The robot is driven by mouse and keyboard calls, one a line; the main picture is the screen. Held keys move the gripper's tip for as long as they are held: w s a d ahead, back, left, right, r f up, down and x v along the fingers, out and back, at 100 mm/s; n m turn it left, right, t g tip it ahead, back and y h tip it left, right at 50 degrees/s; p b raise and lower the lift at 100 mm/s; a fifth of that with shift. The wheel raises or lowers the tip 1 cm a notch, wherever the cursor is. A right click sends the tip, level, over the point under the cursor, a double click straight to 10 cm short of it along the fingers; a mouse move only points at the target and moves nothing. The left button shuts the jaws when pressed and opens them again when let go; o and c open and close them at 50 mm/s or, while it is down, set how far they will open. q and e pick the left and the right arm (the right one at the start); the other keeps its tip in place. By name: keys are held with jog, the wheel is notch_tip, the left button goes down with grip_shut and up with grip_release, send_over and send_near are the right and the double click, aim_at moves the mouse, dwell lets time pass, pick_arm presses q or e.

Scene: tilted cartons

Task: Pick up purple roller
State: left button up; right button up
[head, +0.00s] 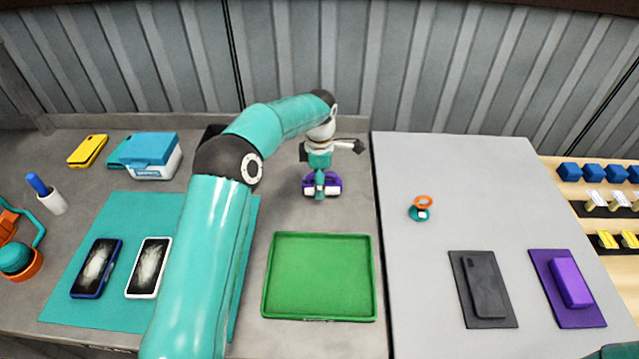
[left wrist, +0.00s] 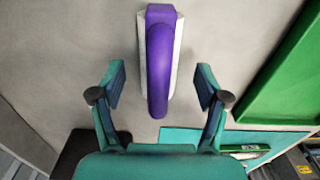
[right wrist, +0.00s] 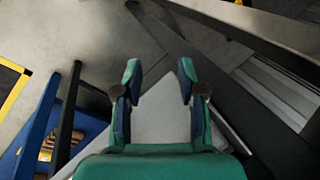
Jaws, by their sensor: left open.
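The purple roller (head: 333,181) stands on the grey table behind the green tray, partly hidden by my left gripper (head: 320,190) in the head view. In the left wrist view the purple roller (left wrist: 160,75) shows a purple curved top over a white body. My left gripper (left wrist: 160,90) is open, with one finger on each side of the roller and a gap on both sides. My right gripper (right wrist: 157,82) is open and empty in the right wrist view, with grey surfaces and floor beyond it.
The green tray (head: 320,235) lies in front of the roller. A teal mat (head: 70,255) with two phones is at the left, and a blue and white box (head: 152,157) stands behind it. A small orange and teal object (head: 421,208) stands on the right grey table (head: 450,160). A corrugated wall stands behind.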

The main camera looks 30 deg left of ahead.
pick_arm(q)
jog(key=shift+f, duration=0.3)
jog(key=c, duration=1.3)
jog(key=shift+r, duration=0.1)
jog(key=shift+c, duration=0.2)
jog(key=shift+w+r, duration=0.1)
jog(key=shift+r, duration=0.65)
notch_tip(320, 180, up, 10)
jog(key=shift+r, duration=0.2)
notch_tip(320, 180, up, 8)
jog(key=p, duration=0.4)
